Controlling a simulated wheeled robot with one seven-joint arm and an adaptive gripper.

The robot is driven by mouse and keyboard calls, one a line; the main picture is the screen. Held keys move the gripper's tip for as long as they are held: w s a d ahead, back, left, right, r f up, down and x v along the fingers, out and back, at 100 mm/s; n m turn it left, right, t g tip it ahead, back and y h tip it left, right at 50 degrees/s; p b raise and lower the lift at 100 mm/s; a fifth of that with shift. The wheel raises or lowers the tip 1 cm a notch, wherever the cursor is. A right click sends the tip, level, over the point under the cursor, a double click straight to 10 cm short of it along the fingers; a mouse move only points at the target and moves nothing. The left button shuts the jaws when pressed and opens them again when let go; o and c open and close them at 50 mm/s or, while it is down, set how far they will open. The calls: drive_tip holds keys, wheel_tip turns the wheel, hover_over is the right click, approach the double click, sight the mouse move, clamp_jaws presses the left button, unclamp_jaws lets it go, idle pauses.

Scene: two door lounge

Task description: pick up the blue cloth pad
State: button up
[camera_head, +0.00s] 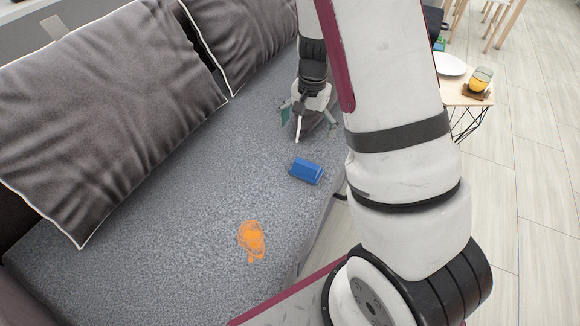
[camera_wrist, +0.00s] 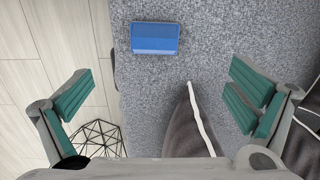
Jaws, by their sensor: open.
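The blue cloth pad (camera_head: 307,170) lies on the grey sofa seat (camera_head: 190,190), close to the seat's front edge. In the wrist view the pad (camera_wrist: 155,38) is at the top, a little left of the middle, apart from both fingers. My gripper (camera_head: 312,112) is above the seat, behind the pad in the head view.
An orange item (camera_head: 252,240) lies on the seat nearer the camera. Grey cushions (camera_head: 110,105) with white piping lean along the sofa's back. A small side table (camera_head: 462,94) with a white plate (camera_head: 449,64) and a yellow cup (camera_head: 481,79) stands at right. Seat around the pad is clear.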

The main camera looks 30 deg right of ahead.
sight(307, 164)
drive_tip(key=shift+m, duration=0.3)
drive_tip(key=f+b, duration=0.1)
drive_tip(key=f, duration=0.3)
drive_tip(key=f+b, duration=0.2)
drive_tip(key=f, duration=0.2)
drive_tip(key=d+f+b, duration=0.1)
drive_tip(key=f, duration=0.3)
drive_tip(key=shift+w+f, duration=0.2)
drive_tip(key=shift+w, duration=0.15)
drive_tip(key=shift+s+d+f+b, duration=0.1)
drive_tip(key=shift+f+b, duration=0.8)
drive_tip(key=shift+f, duration=0.5)
drive_tip(key=shift+s+d+f+b, duration=0.1)
drive_tip(key=shift+f+b, duration=0.75)
drive_tip(key=shift+f, duration=0.55)
drive_tip(key=shift+r, duration=0.1)
drive_tip(key=c, duration=1.1)
